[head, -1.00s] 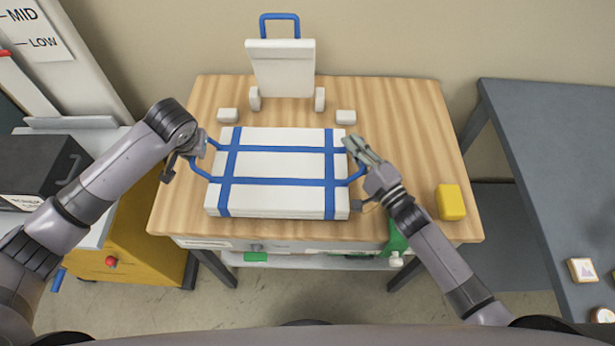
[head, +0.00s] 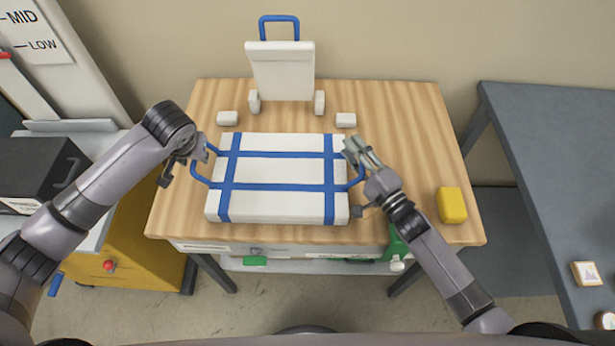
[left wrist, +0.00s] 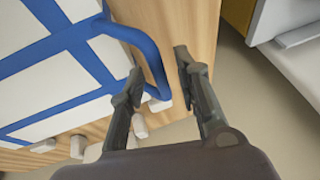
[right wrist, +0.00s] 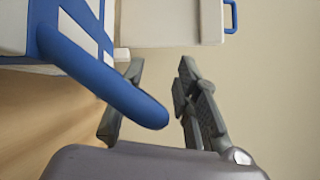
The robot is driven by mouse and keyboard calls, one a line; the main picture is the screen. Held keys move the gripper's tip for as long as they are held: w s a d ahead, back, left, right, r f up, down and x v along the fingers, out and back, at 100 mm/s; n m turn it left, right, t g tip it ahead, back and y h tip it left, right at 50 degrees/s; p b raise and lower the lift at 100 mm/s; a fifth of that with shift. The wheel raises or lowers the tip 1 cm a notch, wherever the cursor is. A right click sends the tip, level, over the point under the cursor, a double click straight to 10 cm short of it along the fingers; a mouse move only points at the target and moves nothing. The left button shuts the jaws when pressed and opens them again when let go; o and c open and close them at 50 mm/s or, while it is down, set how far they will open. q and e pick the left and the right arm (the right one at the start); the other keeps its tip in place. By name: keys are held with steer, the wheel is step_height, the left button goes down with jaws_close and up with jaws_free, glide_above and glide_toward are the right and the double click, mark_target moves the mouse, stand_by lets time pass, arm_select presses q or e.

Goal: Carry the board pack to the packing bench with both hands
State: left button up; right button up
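The board pack (head: 280,170), a flat white block with blue straps and a blue loop handle at each end, lies level on a wooden bench (head: 420,130). My left gripper (head: 190,158) is at its left handle. In the left wrist view the fingers (left wrist: 158,70) are apart, with the blue handle (left wrist: 145,45) between them. My right gripper (head: 357,178) is at the right handle. In the right wrist view its fingers (right wrist: 162,68) are apart and the handle (right wrist: 120,95) reaches between them. No label shows which surface is the packing bench.
A white upright piece (head: 282,70) with a blue handle stands behind the pack, near two small white blocks. A yellow block (head: 451,204) sits at the bench's right. A dark grey table (head: 560,150) stands right. A black box (head: 35,170) and yellow cabinet (head: 150,230) stand left.

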arm_select(q)
steer(key=v, duration=1)
steer(key=shift+s+r, duration=0.15)
steer(key=shift+r, duration=0.1)
arm_select(e)
steer(key=v, duration=1.2)
arm_select(q)
steer(key=shift+s+d+f, duration=0.1)
arm_select(e)
steer(key=shift+s+f, duration=0.1)
